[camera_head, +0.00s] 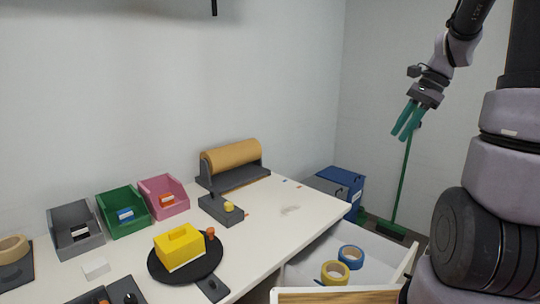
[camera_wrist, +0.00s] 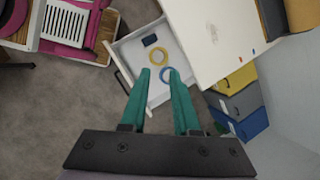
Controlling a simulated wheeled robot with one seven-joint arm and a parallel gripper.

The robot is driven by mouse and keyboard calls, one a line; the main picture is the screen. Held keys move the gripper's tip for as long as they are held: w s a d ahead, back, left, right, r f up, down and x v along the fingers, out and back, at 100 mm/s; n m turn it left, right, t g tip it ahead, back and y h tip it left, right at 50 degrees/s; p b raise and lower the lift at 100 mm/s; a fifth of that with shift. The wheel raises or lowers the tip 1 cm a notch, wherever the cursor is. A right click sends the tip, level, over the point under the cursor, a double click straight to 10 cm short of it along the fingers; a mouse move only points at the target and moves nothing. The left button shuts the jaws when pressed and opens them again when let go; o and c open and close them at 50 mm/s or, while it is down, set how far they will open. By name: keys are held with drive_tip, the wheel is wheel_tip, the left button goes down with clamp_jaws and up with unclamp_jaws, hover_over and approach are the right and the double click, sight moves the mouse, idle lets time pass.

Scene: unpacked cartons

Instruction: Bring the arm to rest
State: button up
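My gripper (camera_head: 405,122) hangs in the air at the upper right of the head view, its teal fingers pointing down. It is above and to the right of the white table (camera_head: 290,220), apart from every object. In the wrist view my gripper (camera_wrist: 158,74) shows two teal fingers spread with a gap between them. Nothing is held there. Below it in the wrist view is an open drawer (camera_wrist: 130,50) with a yellow tape roll (camera_wrist: 158,62) and a blue tape roll (camera_wrist: 166,82), both seen near the fingertips but well below them.
Blue and grey boxes (camera_head: 343,183) and a green broom (camera_head: 405,180) stand beyond the table. The drawer juts out at the front.

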drive_tip(key=s+a+r+n+t+h, duration=0.1)
drive_tip(key=s+a+r+n+t, duration=0.2)
drive_tip(key=s, duration=0.4)
drive_tip(key=s+a+r+n+t+h, duration=0.1)
drive_tip(key=s+a+r+n+t, duration=0.2)
drive_tip(key=s+a+r+n, duration=0.3)
drive_tip(key=shift+s+a+r+n+h, duration=0.3)
drive_tip(key=shift+s+a+n, duration=0.6)
drive_tip(key=shift+n, duration=0.3)
drive_tip(key=shift+d, duration=0.15)
